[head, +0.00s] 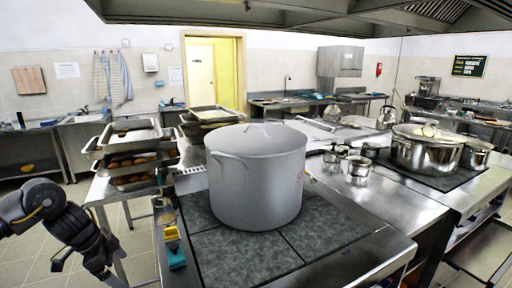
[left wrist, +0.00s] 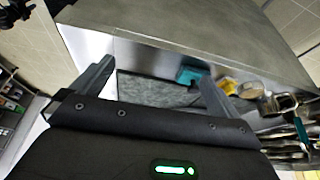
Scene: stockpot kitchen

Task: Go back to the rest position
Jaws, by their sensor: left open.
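My left gripper (head: 108,274) is low at the left edge in the head view, left of the cooktop and apart from it. In the left wrist view its two fingers (left wrist: 155,76) are spread with nothing between them. The steel counter edge and a grey cooktop surface (left wrist: 150,88) show beyond the fingers. A large grey stockpot (head: 257,178) with its lid on stands upright on the dark cooktop (head: 245,262). My right gripper is not in view.
A teal object (head: 176,256) and a yellow one (head: 171,234) lie along the counter's left edge. Stacked trays (head: 130,160) of food stand behind. A shiny lidded pot (head: 425,150) and small steel pots (head: 358,168) are to the right. Open floor lies at the left.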

